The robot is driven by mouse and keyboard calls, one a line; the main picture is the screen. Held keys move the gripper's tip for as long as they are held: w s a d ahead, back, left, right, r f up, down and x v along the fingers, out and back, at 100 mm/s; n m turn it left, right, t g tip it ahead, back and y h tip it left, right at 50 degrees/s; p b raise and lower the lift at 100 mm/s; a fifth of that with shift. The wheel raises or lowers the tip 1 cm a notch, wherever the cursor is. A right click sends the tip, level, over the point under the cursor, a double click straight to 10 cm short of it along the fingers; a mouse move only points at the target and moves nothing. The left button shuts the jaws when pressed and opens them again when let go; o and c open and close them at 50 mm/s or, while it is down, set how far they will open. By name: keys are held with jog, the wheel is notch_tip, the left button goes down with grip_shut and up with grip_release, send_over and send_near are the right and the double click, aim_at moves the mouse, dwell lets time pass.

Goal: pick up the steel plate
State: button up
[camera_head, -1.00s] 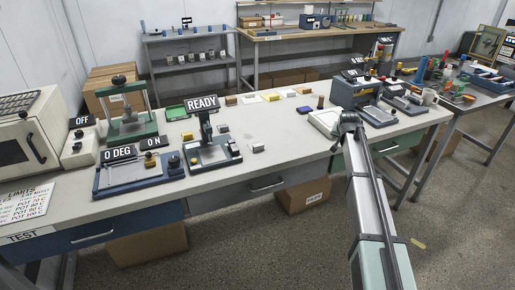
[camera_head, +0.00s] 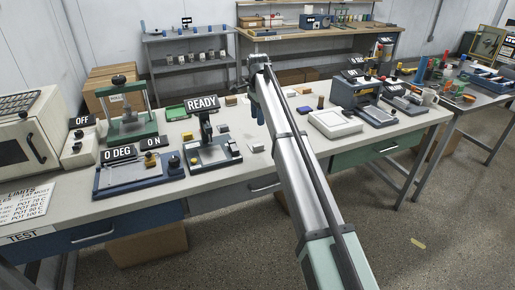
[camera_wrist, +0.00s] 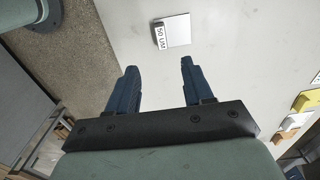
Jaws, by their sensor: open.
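A small pale grey plate (camera_wrist: 177,31) with a white tag reading "50 UM" lies flat on the bench, ahead of my fingers in the wrist view. It looks like the steel plate, though I cannot be certain. In the head view it seems to be the small grey piece (camera_head: 256,147) near the bench's front edge. My gripper (camera_wrist: 158,67) has two dark blue fingers spread wide, with nothing between them. It is above the bench and apart from the plate. In the head view my arm partly hides the gripper.
The device marked READY (camera_head: 210,154) stands left of the small grey piece. Small coloured blocks (camera_wrist: 308,100) lie on the bench to the right in the wrist view. A white tray (camera_head: 335,123) is right of my arm. Bench surface around the plate is clear.

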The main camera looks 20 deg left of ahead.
aim_at(258, 145)
notch_tip(258, 145, down, 13)
jog(key=shift+w+f, duration=0.1)
jog(key=shift+w, duration=0.05)
grip_shut()
dwell(1.0)
